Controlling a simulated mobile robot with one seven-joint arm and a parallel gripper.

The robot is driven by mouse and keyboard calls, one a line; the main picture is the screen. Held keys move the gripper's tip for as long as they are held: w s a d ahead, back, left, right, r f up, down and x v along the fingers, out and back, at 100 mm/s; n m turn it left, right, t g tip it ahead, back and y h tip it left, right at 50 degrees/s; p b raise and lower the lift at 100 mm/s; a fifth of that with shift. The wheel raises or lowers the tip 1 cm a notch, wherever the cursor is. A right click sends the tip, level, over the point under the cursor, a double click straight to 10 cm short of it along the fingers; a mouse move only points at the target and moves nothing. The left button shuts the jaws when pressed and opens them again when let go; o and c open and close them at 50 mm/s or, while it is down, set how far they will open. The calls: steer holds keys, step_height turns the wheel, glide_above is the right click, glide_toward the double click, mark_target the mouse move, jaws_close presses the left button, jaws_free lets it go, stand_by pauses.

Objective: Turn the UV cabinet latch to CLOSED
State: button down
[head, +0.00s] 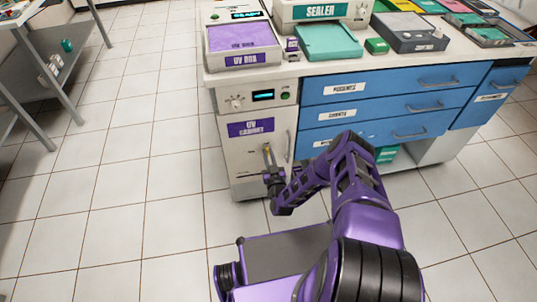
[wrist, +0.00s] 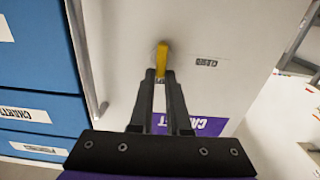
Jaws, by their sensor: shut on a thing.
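The UV cabinet (head: 241,152) is a cream cabinet with a purple label under the left end of the counter. Its latch is a small yellow lever, seen in the head view (head: 267,151) and at the centre of the wrist view (wrist: 162,58). In the head view my gripper (head: 270,174) is at the cabinet front, partly hiding the door.
A vertical door handle (head: 289,146) is right of the latch. A knob and a small display (head: 263,95) are above the door. Blue drawers (head: 380,100) with handles are to the right. Tiled floor at left is clear, up to a grey metal rack (head: 55,75).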

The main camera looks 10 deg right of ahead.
steer(key=shift+n, duration=0.3)
steer(key=n, duration=0.2)
steer(key=shift+a+n, duration=0.35)
steer(key=shift+n, duration=0.05)
steer(key=shift+a+f+n, duration=0.2)
steer(key=shift+f+n, duration=0.1)
steer(key=shift+n, duration=2.1)
steer(key=shift+a+f+n, duration=0.15)
steer(key=shift+f+n, duration=0.1)
steer(key=shift+n, duration=2.15)
steer(key=shift+a+f+n, duration=0.2)
steer(key=shift+f+n, duration=0.1)
steer(key=shift+n, duration=2.1)
steer(key=c, duration=0.9)
jaws_free()
steer(key=shift+f, duration=0.1)
